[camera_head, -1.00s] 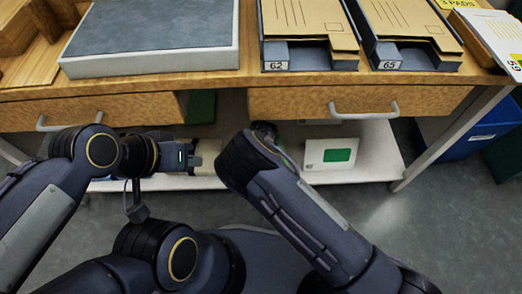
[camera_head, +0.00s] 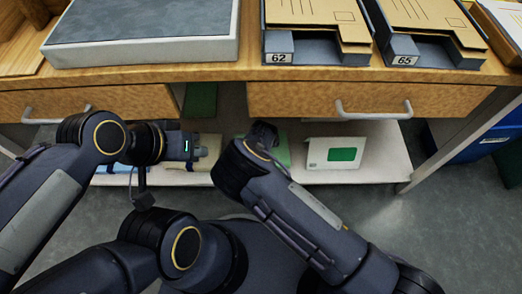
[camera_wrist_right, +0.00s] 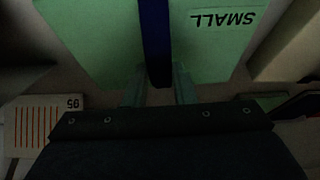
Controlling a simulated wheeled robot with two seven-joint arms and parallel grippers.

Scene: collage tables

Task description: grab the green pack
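The green pack (camera_wrist_right: 95,35) fills the upper part of the right wrist view. It has a dark blue band (camera_wrist_right: 155,40) and a label reading SMALL. My right gripper (camera_wrist_right: 158,88) is open, its two fingers apart near the pack's close edge, with the end of the band between them; I cannot tell whether they touch it. In the head view a little of the green pack (camera_head: 282,150) shows on the lower shelf, mostly hidden by my right arm. My left gripper (camera_head: 202,152) is over the shelf's left part, its fingers too small to read.
The lower shelf (camera_head: 385,155) is under a wooden table with two drawers (camera_head: 370,100). A white pack with a green label (camera_head: 333,154) lies right of the green pack. A cream pack (camera_head: 210,142) lies by my left gripper. A blue bin (camera_head: 480,140) stands at right.

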